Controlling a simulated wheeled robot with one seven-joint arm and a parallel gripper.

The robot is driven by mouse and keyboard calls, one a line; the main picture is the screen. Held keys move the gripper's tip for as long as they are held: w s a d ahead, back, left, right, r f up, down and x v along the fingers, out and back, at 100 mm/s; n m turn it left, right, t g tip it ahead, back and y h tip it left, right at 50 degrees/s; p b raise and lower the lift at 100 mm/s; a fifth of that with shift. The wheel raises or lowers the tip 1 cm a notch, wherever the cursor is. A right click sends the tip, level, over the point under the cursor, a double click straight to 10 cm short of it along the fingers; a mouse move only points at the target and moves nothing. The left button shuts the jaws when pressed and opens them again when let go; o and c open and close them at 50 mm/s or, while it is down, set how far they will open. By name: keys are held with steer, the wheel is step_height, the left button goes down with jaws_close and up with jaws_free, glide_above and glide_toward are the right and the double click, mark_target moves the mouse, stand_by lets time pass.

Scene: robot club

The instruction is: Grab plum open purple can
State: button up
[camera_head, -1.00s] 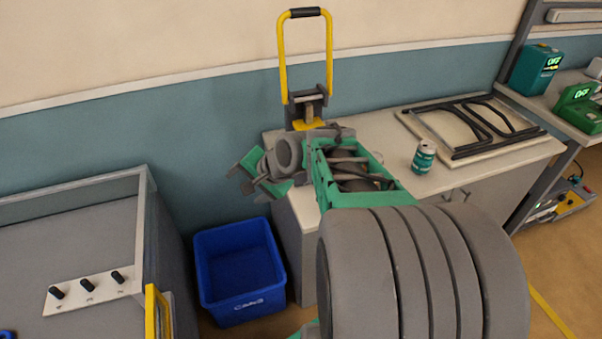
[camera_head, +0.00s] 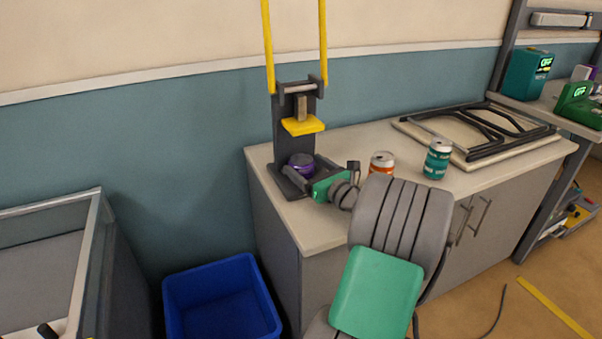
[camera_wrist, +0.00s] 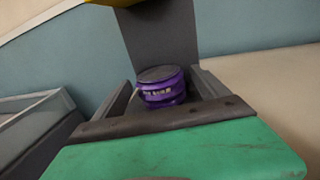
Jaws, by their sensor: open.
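The purple can (camera_head: 300,160) looks short and squashed and stands upright on the base of the can crusher (camera_head: 283,122), under its yellow press block (camera_head: 303,126). In the wrist view the purple can (camera_wrist: 161,87) has a dark top and pale lettering. My gripper (camera_head: 303,170) is open, with one finger on each side of the can. In the wrist view my gripper (camera_wrist: 164,92) shows the can between its fingers, near their tips. Whether the fingers touch it I cannot tell. The crusher's yellow lever stands raised.
An orange can (camera_head: 381,163) and a teal can (camera_head: 438,159) stand on the counter (camera_head: 310,225) right of my gripper. A board with black folded legs (camera_head: 480,130) lies behind them. A blue bin (camera_head: 222,300) stands on the floor left of the counter.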

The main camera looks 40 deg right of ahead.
steer(key=shift+w+r, duration=0.1)
steer(key=shift+w, duration=0.4)
steer(key=shift+c, duration=0.5)
